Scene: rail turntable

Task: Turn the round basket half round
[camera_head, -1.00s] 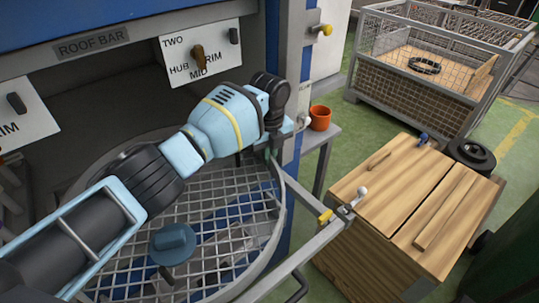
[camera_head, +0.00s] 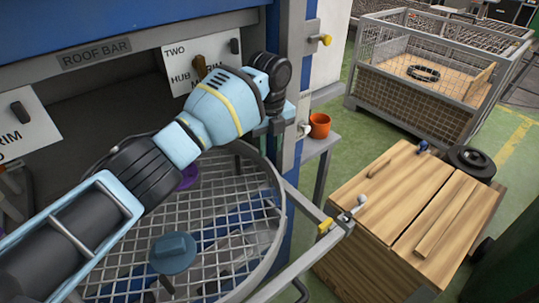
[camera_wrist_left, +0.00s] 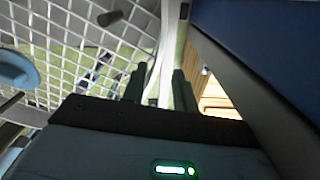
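The round basket (camera_head: 255,225) is a grey wire-mesh bowl with a wide metal rim, set in front of the dark opening. A blue disc-shaped knob (camera_head: 173,252) on a thin stem stands in its middle area; it also shows in the left wrist view (camera_wrist_left: 15,68). My left arm reaches across the basket. My left gripper (camera_wrist_left: 158,88) is at the rim's far right side, beside the blue-and-grey post. Its two dark fingers are apart, with the pale rim (camera_wrist_left: 172,30) showing between them; whether they touch it is unclear. My right gripper is out of view.
A white card with peg labels (camera_head: 205,60) hangs above the basket. An orange cup (camera_head: 320,126) stands on a small shelf right of the post. A wooden-topped box (camera_head: 410,215) and a mesh crate (camera_head: 430,110) stand to the right. Green floor lies between them.

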